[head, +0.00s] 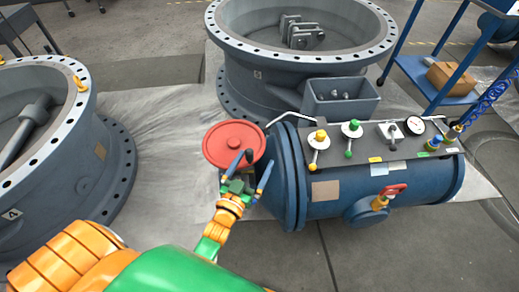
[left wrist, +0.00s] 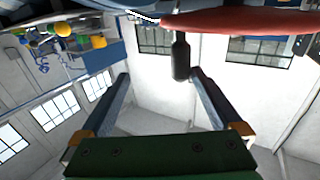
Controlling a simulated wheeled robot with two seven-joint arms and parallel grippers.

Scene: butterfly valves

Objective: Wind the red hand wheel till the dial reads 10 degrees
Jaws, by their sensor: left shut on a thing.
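The red hand wheel (head: 224,139) is a round disc left of the blue cylindrical vessel's flange. It shows edge-on at the top right of the left wrist view (left wrist: 240,20). Its dark handle (head: 249,156) stands near the rim, and in the left wrist view the black grip (left wrist: 181,57) hangs by the right fingertip. My right gripper is out of view.
The blue vessel (head: 335,195) carries yellow and green knobs and a red lever (head: 393,190). A thin pale pipe (head: 283,118) bends beside the wheel. Large grey flanged valve bodies stand at the left (head: 115,170) and behind (head: 247,85). A blue cart (head: 440,88) is at right.

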